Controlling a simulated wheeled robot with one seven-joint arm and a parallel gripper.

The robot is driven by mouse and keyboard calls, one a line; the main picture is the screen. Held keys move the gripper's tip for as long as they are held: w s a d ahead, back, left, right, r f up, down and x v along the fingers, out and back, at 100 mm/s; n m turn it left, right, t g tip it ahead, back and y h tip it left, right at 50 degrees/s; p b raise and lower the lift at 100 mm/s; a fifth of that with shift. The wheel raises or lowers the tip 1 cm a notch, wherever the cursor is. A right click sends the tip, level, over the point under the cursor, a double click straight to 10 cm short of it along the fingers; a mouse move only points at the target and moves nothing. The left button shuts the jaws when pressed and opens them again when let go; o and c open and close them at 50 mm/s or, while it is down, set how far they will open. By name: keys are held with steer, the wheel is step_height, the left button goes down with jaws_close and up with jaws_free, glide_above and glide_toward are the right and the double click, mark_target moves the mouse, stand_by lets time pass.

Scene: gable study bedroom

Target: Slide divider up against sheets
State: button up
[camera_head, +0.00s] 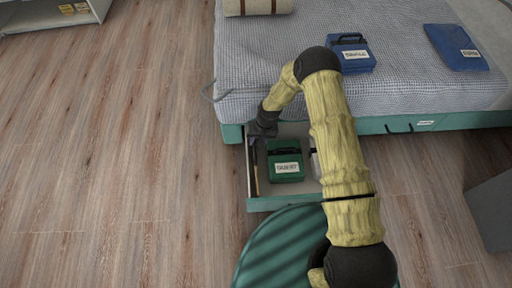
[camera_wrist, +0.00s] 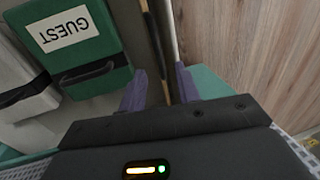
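The divider (camera_head: 256,182) is a thin upright panel with a brown edge near the left side of the open drawer (camera_head: 286,204). In the wrist view the divider (camera_wrist: 156,45) runs down between my fingers. The green pack of sheets labelled GUEST (camera_head: 286,153) lies right of it with a gap between; it also shows in the wrist view (camera_wrist: 92,76). My gripper (camera_wrist: 160,90) is open at the drawer's far left corner, its fingers either side of the divider's end. The right finger is close to the drawer's side wall (camera_wrist: 173,30). Contact cannot be told.
A pale pack (camera_wrist: 22,82) sits beside the green one, mostly hidden by my arm in the head view. The bed (camera_head: 400,80) overhangs the drawer's back. Blue packs (camera_head: 352,60) (camera_head: 458,48) and a cream roll (camera_head: 258,6) lie on it. Floor left is clear.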

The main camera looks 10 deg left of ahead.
mark_target(255, 148)
steer(key=f, duration=0.2)
steer(key=f+b, duration=0.1)
steer(key=shift+s+a+f, duration=0.1)
steer(key=shift+a+f, duration=0.25)
steer(key=shift+f, duration=0.05)
jaws_close()
